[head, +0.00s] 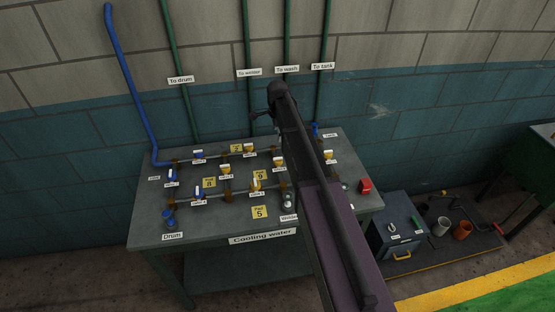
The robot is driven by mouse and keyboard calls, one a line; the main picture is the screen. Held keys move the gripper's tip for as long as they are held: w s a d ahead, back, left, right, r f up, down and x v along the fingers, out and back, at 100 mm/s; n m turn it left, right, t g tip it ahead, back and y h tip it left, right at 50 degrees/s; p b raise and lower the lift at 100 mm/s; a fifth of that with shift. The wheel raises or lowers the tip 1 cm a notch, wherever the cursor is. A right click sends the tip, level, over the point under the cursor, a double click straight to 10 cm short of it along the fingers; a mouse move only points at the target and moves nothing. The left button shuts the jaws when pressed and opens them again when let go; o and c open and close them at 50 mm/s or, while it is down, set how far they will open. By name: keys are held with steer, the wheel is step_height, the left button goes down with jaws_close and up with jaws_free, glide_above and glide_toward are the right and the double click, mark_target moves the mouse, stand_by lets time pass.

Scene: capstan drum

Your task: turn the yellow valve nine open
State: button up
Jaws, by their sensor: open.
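Several yellow-handled valves sit on the pipework of the cooling water bench. One yellow valve (256,185) is just below a yellow plate marked 9 (260,174). Others are a yellow valve (226,168) left of it, one at the upper row (249,148), one at the right (278,162) and one further right (330,155). Their white name tags are too small to read surely, so I cannot tell which is valve nine. My arm hides part of the bench's right side.
Blue-handled valves (171,175) stand at the bench's left. A red box (365,185) is at its right edge. A grey toolbox (397,239) and cups (461,230) are on the floor at right. Green pipes (247,80) and a blue pipe (125,65) run up the wall.

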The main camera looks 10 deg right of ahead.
mark_target(278, 158)
steer(key=shift+f+b, duration=6.7)
steer(key=shift+f, duration=0.15)
steer(key=shift+c, duration=0.2)
steer(key=c, duration=1.1)
